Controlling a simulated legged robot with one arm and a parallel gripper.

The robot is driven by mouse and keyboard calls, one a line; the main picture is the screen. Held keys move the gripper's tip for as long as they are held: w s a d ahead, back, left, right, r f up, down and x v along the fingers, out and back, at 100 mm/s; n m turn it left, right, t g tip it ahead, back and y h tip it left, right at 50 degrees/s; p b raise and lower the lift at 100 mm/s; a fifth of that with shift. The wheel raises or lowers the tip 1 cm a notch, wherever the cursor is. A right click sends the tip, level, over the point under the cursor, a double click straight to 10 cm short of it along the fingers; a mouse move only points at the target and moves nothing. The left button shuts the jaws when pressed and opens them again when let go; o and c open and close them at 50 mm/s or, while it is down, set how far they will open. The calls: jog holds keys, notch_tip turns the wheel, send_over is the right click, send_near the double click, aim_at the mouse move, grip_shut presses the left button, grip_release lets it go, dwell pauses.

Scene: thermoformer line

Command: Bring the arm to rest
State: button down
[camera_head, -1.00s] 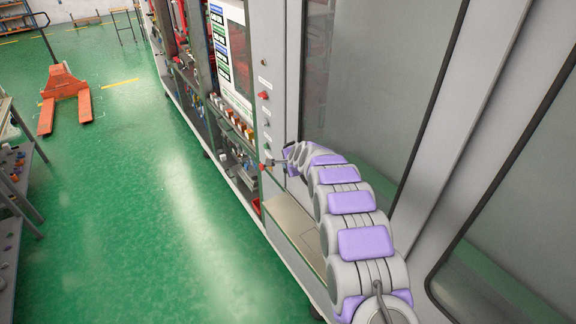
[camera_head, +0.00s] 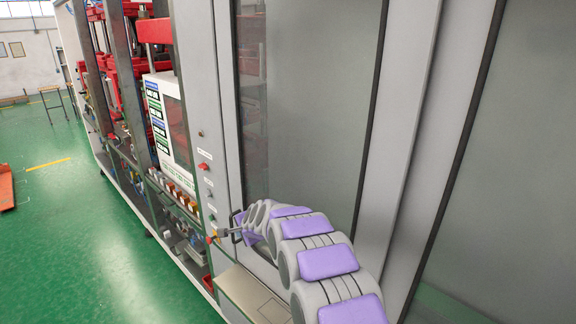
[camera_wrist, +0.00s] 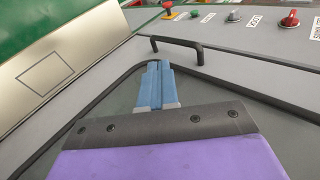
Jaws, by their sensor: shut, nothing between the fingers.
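My arm (camera_head: 327,262), grey with purple pads, reaches forward along the front of the machine. My gripper (camera_wrist: 158,66) shows in the wrist view as two blue fingers pressed together with nothing between them. The fingertips point toward a black bar handle (camera_wrist: 180,44) on the grey machine door; whether they touch it I cannot tell. In the head view the gripper end is small, beside the door's lower left edge, and partly hidden by my arm.
A control strip with a red knob (camera_wrist: 290,19) and a green button (camera_wrist: 234,15) lies beyond the handle. A large door window (camera_head: 310,110) stands close to my arm. Green floor (camera_head: 60,240) is open at left. An orange pallet truck (camera_head: 6,188) is cut off at the left edge.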

jog(key=s+d+r+n+g+b, duration=0.15)
jog(key=s+d+b, duration=0.25)
jog(key=s+d, duration=0.6)
jog(key=s+d+f+n+g+h+b, duration=0.2)
jog(key=s+d+f+b, duration=0.2)
jog(key=s+d, duration=0.5)
jog(key=s+d+f+n+g+h+b, duration=0.2)
jog(key=s+d, duration=0.7)
jog(key=s, duration=1.2)
jog(key=s+d+f+n+g+h+b, duration=0.2)
jog(key=s+d+f+b, duration=0.4)
jog(key=s+d, duration=0.4)
jog(key=shift+s+n+g+b, duration=0.65)
jog(key=shift+s+n+b, duration=0.25)
jog(key=shift+s, duration=1.55)
